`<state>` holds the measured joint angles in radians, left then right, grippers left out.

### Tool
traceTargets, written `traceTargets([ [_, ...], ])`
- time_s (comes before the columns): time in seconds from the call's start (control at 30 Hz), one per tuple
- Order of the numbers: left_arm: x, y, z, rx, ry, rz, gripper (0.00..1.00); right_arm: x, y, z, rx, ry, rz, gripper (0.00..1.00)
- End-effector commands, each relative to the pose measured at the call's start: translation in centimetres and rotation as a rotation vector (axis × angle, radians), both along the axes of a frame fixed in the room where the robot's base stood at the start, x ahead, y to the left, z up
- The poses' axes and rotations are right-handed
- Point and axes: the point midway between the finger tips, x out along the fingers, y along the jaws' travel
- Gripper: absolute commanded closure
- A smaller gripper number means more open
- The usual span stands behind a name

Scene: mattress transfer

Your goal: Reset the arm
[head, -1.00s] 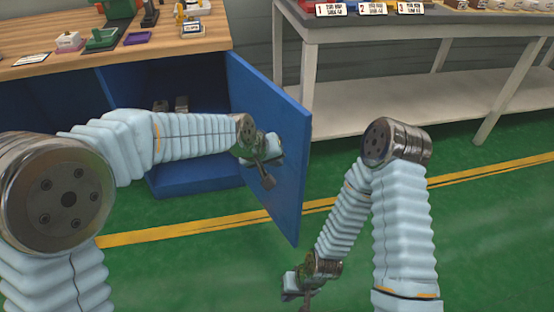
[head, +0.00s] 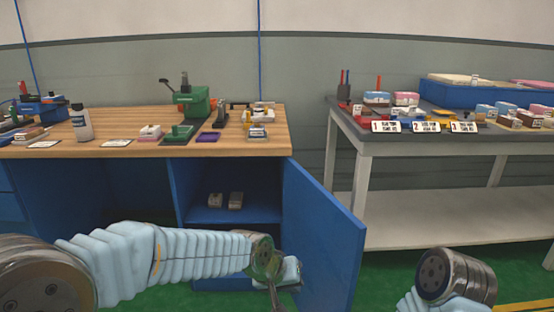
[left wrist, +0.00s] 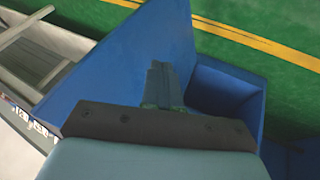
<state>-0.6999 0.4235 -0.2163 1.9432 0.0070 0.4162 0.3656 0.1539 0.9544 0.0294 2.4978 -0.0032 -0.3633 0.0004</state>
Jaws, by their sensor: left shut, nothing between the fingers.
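My left gripper (head: 276,298) is low in the head view, in front of the blue cabinet (head: 180,215) and beside the inner face of its open door (head: 322,240). The fingertips run to the bottom edge of that picture. In the left wrist view the left gripper's fingers (left wrist: 161,84) are together with nothing between them, seen against the blue door (left wrist: 135,60). I cannot tell whether they touch the door. My right arm shows only as a joint and sleeve at the lower right of the head view; its gripper is out of the picture.
Two small pale blocks (head: 226,200) lie on the cabinet shelf. The wooden worktop (head: 225,146) above holds a green press (head: 190,100), a white bottle (head: 81,122) and small parts. A grey table (head: 400,146) with numbered labels and a blue tray (head: 480,94) stands at right. Green floor is open.

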Motion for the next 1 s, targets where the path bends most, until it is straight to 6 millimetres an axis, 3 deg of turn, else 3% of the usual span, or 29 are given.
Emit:
traceTargets([
  [0.03,0.1,1.8,-4.1,0.027,0.040,0.020,1.00,0.0,0.0,0.0,0.000,0.000,0.000,1.00],
  [0.17,-1.4,6.6,-14.5,0.073,0.128,0.054,1.00,0.0,0.0,0.0,0.000,0.000,0.000,1.00],
  [0.3,-6.5,11.4,-24.1,0.087,0.236,0.088,1.00,0.0,0.0,0.0,0.000,0.000,0.000,1.00],
  [0.4,-11.2,13.6,-28.8,0.075,0.307,0.111,1.00,0.0,0.0,0.0,0.000,0.000,0.000,1.00],
  [0.5,-15.3,14.8,-31.5,0.054,0.360,0.130,1.00,0.0,0.0,0.0,0.000,0.000,0.000,1.00],
  [0.63,-18.3,15.2,-32.9,0.033,0.394,0.146,1.00,0.0,0.0,0.0,0.000,0.000,0.000,1.00],
  [1.0,-18.9,15.3,-33.1,0.028,0.397,0.149,1.00,0.0,0.0,0.0,0.000,0.000,0.000,1.00],
])
